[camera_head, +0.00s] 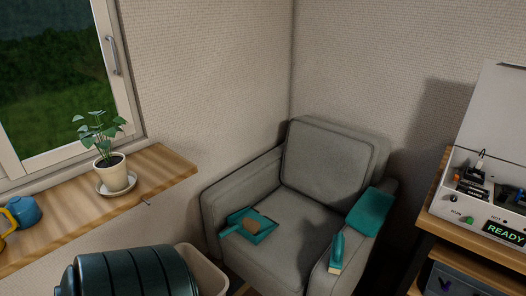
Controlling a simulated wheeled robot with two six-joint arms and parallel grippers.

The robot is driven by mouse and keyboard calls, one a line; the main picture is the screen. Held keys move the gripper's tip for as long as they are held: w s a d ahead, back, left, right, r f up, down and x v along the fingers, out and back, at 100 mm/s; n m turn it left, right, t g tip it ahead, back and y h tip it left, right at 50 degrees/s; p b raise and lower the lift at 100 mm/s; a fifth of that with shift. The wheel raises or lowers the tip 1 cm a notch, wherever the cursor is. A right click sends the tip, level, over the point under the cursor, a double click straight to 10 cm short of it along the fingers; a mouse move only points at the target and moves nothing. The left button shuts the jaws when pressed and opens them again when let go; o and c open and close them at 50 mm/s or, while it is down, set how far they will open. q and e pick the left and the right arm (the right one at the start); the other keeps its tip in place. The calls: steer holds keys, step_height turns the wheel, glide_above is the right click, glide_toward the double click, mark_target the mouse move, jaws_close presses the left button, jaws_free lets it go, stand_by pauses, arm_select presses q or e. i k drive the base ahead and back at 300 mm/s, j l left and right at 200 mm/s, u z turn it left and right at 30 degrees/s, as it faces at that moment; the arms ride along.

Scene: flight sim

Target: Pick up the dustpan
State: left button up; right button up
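A teal dustpan (262,236) lies on the seat of a grey armchair (300,245), at the seat's left side by the left armrest. A small teal brush (337,249) with pale bristles rests on the front of the chair's right armrest. A folded teal cloth (371,211) lies on that armrest farther back. Neither of my grippers is in view.
A dark ribbed rounded object (130,273) and a beige bin (205,270) stand in front. At right, a white device (500,215) sits on a wooden table.

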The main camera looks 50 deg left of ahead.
mark_target(255, 227)
steer(key=i+l+u, duration=0.1)
steer(key=u, duration=1.85)
steer(key=i+l+z, duration=0.1)
steer(key=i+l, duration=0.05)
steer(key=i, duration=0.1)
